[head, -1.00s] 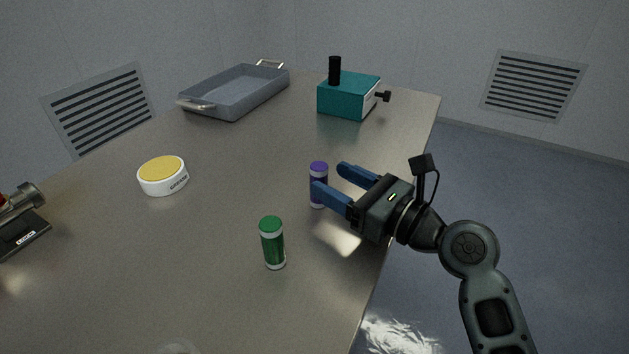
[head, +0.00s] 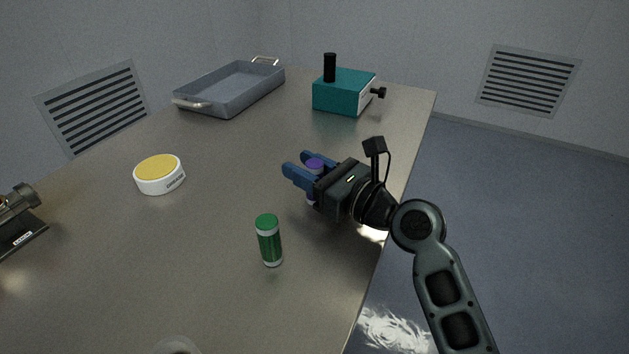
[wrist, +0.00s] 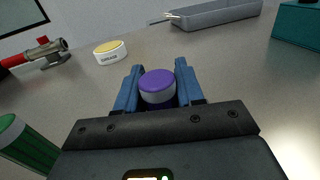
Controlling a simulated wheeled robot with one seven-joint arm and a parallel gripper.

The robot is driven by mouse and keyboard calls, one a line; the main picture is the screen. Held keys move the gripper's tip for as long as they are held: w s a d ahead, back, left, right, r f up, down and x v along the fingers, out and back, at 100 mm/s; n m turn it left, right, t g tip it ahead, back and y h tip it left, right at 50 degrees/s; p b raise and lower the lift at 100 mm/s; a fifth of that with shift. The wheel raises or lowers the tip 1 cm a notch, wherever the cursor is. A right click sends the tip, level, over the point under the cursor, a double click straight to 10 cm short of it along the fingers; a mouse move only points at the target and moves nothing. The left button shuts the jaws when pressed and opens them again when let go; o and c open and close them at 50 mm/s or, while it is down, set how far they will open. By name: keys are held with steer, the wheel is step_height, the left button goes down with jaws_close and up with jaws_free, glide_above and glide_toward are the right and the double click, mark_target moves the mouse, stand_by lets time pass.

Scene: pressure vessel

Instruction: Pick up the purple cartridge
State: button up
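The purple cartridge (head: 314,164) stands upright on the table, with its purple cap and white band showing. My gripper (head: 297,168) has its blue fingers on either side of it, below the cap. In the wrist view the cartridge (wrist: 158,87) sits between the two fingers (wrist: 157,84), close to the palm. The fingers look open. The cartridge's lower part is mostly hidden by my gripper.
A green cartridge (head: 269,240) stands nearby, front left of my gripper. A white tin with a yellow lid (head: 159,174) is further left. A grey tray (head: 229,91) and a teal box (head: 343,93) are at the back. The table's right edge runs under my arm.

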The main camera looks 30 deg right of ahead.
steer(key=c, duration=0.6)
steer(key=shift+r, duration=0.1)
